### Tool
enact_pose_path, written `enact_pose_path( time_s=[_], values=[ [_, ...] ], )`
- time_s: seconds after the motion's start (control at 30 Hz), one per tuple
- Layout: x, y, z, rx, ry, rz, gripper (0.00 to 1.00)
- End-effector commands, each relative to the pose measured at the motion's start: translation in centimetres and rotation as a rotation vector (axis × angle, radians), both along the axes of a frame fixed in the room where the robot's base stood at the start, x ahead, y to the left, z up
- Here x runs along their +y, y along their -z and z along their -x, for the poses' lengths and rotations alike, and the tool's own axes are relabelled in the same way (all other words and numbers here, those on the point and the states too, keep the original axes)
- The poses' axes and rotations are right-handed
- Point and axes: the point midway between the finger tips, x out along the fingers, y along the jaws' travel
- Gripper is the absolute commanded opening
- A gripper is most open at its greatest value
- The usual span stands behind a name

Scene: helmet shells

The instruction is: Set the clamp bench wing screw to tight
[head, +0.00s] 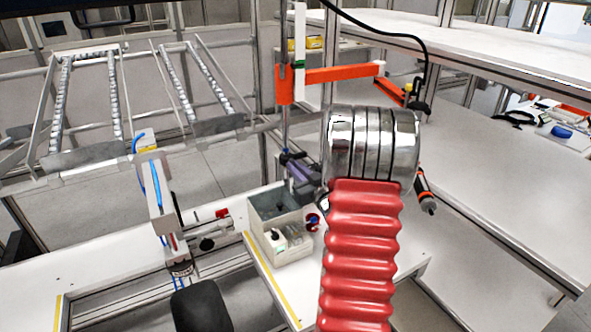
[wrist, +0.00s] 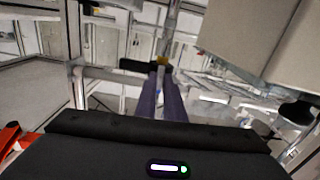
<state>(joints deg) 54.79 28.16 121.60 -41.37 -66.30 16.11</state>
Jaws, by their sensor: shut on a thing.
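My gripper (wrist: 164,72) shows in the wrist view as two purple fingers, close together and pointing away from the camera. Their tips meet a small black bar with a yellow spot (wrist: 137,66), which looks like the wing screw, at the foot of an upright metal post (wrist: 172,25). The fingers are shut on it. In the head view my gripper (head: 287,158) is the purple part beside the upright post, left of the chrome rings. The screw is too small and partly hidden there, so its turn angle cannot be told.
A red arm bar (head: 330,74) juts from the post. A grey open box (head: 275,215) stands below my gripper on the white bench (head: 410,240). A red ribbed hose with chrome rings covers the middle of the head view. A white table (head: 500,150) lies at right.

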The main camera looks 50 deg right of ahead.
Motion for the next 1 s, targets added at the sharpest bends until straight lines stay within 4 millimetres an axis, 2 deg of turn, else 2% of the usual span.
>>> enact_pose_path(
  time_s=[0.27,0.7,1.0],
  values=[
    [0.14,0.01,-0.15,0.031,-0.004,0.103,0.0],
    [0.25,-0.03,-0.22,0.116,-0.005,0.38,0.0],
    [0.3,-0.04,-0.25,0.144,-0.006,0.472,0.0]
  ],
)
